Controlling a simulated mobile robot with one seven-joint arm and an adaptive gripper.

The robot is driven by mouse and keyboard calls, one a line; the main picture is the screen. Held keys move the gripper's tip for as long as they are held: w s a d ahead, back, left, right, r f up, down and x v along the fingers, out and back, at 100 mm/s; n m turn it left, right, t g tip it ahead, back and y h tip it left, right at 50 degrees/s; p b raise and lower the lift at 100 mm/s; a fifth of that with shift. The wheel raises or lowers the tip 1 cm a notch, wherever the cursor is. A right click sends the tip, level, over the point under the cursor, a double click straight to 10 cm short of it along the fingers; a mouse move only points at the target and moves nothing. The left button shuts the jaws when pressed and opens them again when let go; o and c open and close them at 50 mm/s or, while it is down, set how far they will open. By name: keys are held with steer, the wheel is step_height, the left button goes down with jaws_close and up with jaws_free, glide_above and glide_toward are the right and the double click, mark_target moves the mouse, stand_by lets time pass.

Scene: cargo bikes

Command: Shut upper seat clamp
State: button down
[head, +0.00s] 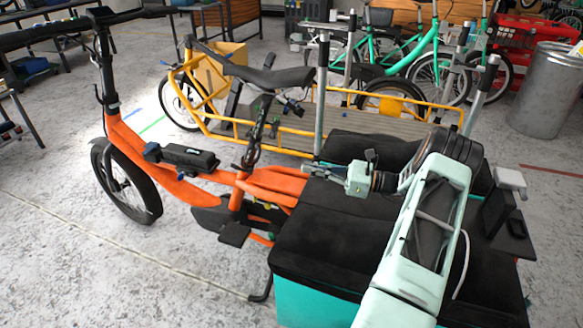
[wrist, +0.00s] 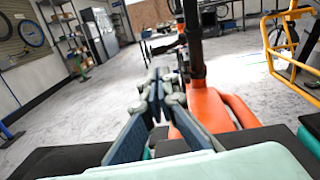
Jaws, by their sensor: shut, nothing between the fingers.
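The orange cargo bike (head: 160,160) stands in the head view with its black saddle (head: 268,77) on a slanted black seat post (head: 256,135). A small dark part, apparently the upper seat clamp lever (head: 291,105), sticks out to the right just below the saddle. Its exact angle is too small to tell. My gripper (head: 308,170) is shut and empty, right of the post and lower than that lever, above the front of the black cargo cover. In the wrist view, my gripper (wrist: 157,88) points toward the black post (wrist: 194,45), apart from it.
The black padded cover (head: 330,235) over a teal box lies below my arm. A yellow cargo bike (head: 300,135) stands close behind, with teal bikes (head: 430,50) and a metal bin (head: 548,90) further back. Floor is clear at front left.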

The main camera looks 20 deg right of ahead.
steer(key=b+x, duration=0.2)
steer(key=x, duration=1.1)
steer(key=shift+b, duration=0.35)
